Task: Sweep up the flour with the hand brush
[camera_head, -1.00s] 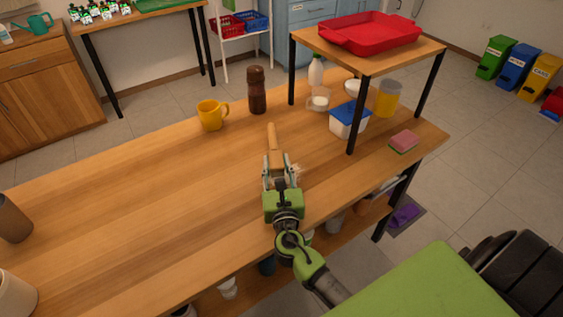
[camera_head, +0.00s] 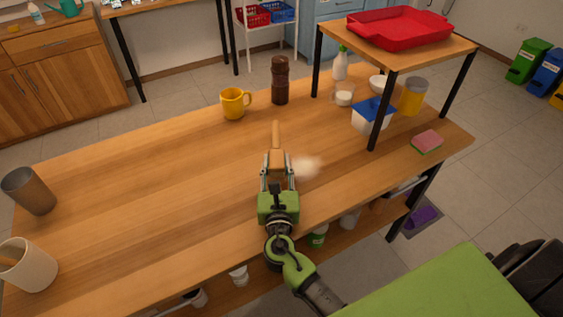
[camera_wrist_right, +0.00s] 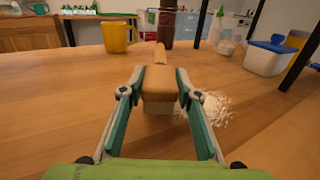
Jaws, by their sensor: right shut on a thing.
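The hand brush (camera_head: 276,138) has a light wooden handle pointing away from me. My right gripper (camera_head: 277,160) is shut on the brush's wooden block, low over the table. In the right wrist view, the brush (camera_wrist_right: 158,86) sits between both fingers, with pale bristles below the block, at or near the tabletop. The flour (camera_head: 306,167) is a small whitish patch on the table just right of the brush. In the right wrist view the flour (camera_wrist_right: 213,106) lies beside the right finger, which hides part of its edge. My left gripper is out of view.
A yellow mug (camera_head: 235,103) and a brown shaker (camera_head: 280,80) stand beyond the brush. A blue-lidded tub (camera_head: 372,114), a sponge (camera_head: 427,142) and a raised shelf (camera_head: 448,45) are at right. Two cups, one brown (camera_head: 30,191), stand at left. The table's middle-left is clear.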

